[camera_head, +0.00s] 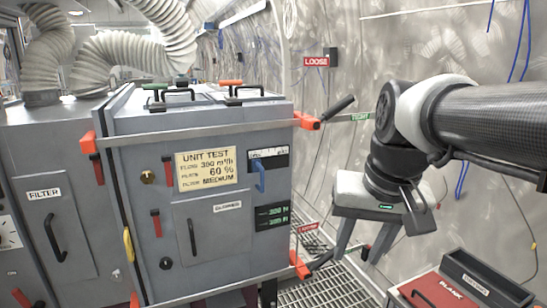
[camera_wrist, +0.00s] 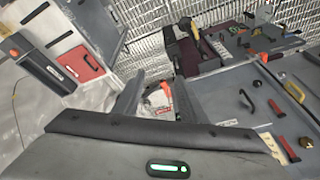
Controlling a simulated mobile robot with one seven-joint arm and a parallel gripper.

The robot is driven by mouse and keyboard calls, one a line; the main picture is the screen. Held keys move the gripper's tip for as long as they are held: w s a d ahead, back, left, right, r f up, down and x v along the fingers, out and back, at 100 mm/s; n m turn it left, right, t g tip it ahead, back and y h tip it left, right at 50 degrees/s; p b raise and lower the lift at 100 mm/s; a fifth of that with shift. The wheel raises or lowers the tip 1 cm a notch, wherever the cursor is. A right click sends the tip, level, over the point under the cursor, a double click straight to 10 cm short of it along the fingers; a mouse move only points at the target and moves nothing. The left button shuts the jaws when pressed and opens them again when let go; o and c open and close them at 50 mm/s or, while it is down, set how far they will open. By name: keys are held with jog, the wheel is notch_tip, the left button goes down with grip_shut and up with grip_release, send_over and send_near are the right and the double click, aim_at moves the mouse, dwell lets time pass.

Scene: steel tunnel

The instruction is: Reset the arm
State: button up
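My arm (camera_head: 480,118) reaches in from the right edge of the head view, with its dark wrist bent downward. My gripper (camera_head: 358,255) hangs from it, pointing down, to the right of the grey test unit. Its two grey fingers are spread apart with nothing held between them. In the wrist view my gripper (camera_wrist: 157,97) also shows its two fingers apart. An orange and white thing shows in the gap behind them, too small to name.
The grey test unit (camera_head: 212,222) with a yellowed label stands left of my gripper. A red case (camera_head: 440,291) and a dark bin (camera_head: 485,278) are at the lower right. Grating floor (camera_head: 325,290) lies below. The pale tunnel wall (camera_head: 300,120) is behind.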

jog(key=s+f+n+t, duration=0.2)
jog(key=s+f, duration=0.3)
jog(key=s, duration=0.4)
notch_tip(320, 180, up, 16)
jog(key=p, duration=1.5)
jog(key=shift+f+h, duration=0.2)
jog(key=shift+h, duration=0.1)
jog(key=shift+w+a, duration=0.1)
